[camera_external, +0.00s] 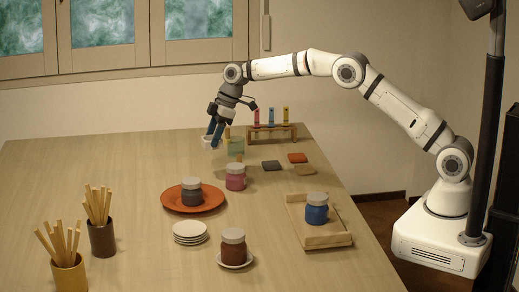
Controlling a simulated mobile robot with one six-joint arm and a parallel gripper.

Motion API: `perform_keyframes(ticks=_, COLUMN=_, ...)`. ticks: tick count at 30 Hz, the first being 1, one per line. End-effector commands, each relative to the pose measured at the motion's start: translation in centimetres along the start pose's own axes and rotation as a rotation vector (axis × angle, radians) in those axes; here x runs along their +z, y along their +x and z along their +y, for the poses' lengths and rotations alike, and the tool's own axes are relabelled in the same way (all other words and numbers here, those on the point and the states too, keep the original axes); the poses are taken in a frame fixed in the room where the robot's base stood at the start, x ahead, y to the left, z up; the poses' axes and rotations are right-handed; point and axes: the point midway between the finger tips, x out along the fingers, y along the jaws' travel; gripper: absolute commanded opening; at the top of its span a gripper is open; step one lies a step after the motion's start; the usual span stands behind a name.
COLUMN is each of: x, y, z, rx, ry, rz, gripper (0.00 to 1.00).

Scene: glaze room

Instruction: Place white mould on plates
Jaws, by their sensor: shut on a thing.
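My gripper (213,138) is at the far side of the table, pointing down. It is shut on a small white block-like thing (207,143), which looks like the white mould; the fingers hide part of it. It appears close to the tabletop, but I cannot tell whether it touches. A stack of small white plates (190,238) stands nearer the front, left of the brown jar. An orange plate (175,207) holds a dark grey-blue jar (191,194). A white saucer (236,265) holds a brown jar (233,248).
A pale green block (236,146) stands just right of my gripper. A pink jar (235,181) stands mid-table. A wooden rack (271,131) holds coloured tubes behind. A wooden tray (326,239) holds a blue jar (316,213). Stick cups (102,240) stand left.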

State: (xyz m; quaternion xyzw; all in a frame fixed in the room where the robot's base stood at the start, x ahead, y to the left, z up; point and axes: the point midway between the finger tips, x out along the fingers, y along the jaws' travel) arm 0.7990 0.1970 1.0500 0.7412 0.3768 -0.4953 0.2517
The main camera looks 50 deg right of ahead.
Motion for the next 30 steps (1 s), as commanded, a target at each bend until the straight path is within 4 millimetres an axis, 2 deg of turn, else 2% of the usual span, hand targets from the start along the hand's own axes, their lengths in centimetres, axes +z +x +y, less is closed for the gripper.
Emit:
perform_keyframes(ticks=3, x=-0.4, y=-0.9, z=0.0, rx=0.001, ry=-0.001, rz=0.001, gripper=0.30)
perform_keyframes(ticks=7, x=-0.8, y=-1.0, z=-0.6, rx=0.000, ry=0.000, rz=-0.001, gripper=0.30)
perform_keyframes(ticks=11, x=-2.5, y=-0.6, z=-3.3, rx=0.001, ry=0.007, rz=-0.011, gripper=0.30)
perform_keyframes(ticks=14, x=-4.8, y=0.0, z=-7.1, rx=0.007, ry=0.021, rz=-0.021, gripper=0.30)
perform_keyframes(ticks=21, x=-10.0, y=1.1, z=-19.2, rx=0.029, ry=0.066, rz=-0.037, gripper=0.30)
perform_keyframes(ticks=27, x=-12.8, y=1.2, z=-29.4, rx=0.047, ry=0.100, rz=-0.029, gripper=0.30)
perform_keyframes(ticks=30, x=-13.5, y=1.2, z=-33.8, rx=0.053, ry=0.114, rz=-0.020, gripper=0.30)
